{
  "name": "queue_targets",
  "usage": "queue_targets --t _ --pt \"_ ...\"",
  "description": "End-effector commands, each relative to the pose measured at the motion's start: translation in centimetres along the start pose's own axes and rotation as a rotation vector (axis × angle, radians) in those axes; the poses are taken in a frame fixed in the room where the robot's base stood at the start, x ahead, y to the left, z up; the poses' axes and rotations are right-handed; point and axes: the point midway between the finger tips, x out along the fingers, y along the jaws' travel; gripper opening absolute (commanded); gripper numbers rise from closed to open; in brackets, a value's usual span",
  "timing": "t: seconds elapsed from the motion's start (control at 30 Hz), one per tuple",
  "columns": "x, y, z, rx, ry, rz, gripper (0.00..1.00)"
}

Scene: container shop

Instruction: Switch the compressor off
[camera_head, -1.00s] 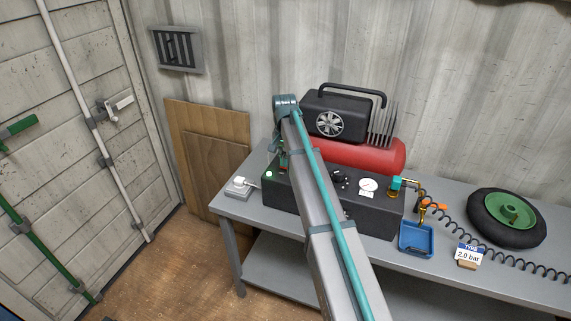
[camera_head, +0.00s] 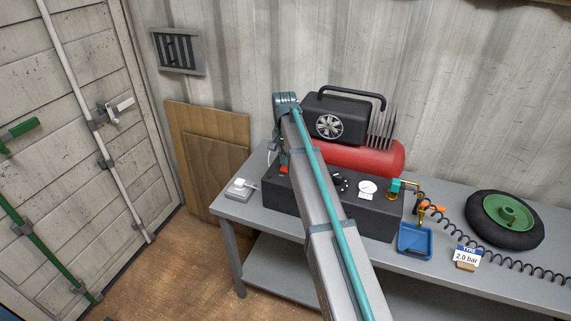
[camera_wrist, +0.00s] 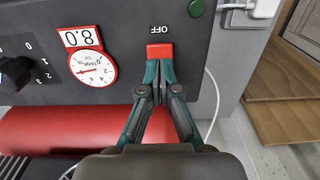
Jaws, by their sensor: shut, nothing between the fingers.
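The compressor has a black motor (camera_head: 336,115), a red tank (camera_head: 365,157) and a dark control box (camera_head: 375,214) on the grey bench. A red switch (camera_wrist: 160,50) is on the box; it also shows in the head view (camera_head: 284,170). An upside-down "OFF" label (camera_wrist: 160,29) is beside it. My gripper (camera_wrist: 159,66) is shut and empty, with its fingertips at the red switch's edge; I cannot tell whether they touch it. A round green lamp (camera_wrist: 196,8) looks dark. In the head view my arm hides part of the box, and the fingertips are not clear.
A tank gauge (camera_wrist: 93,67) and a numbered black knob (camera_wrist: 14,72) are beside the switch. A white socket (camera_head: 240,188) with a plug is at the bench's left. A blue tray (camera_head: 415,241), a coiled hose (camera_head: 450,215) and a wheel (camera_head: 505,219) are to the right.

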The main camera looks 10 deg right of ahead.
Motion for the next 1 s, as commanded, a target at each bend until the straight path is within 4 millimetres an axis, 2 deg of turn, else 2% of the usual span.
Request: queue_targets --t 0.53,1.0 --pt "-4.2 0.0 0.0 0.0 0.0 0.0 0.0" --pt "-4.4 0.0 0.0 0.0 0.0 0.0 0.0"
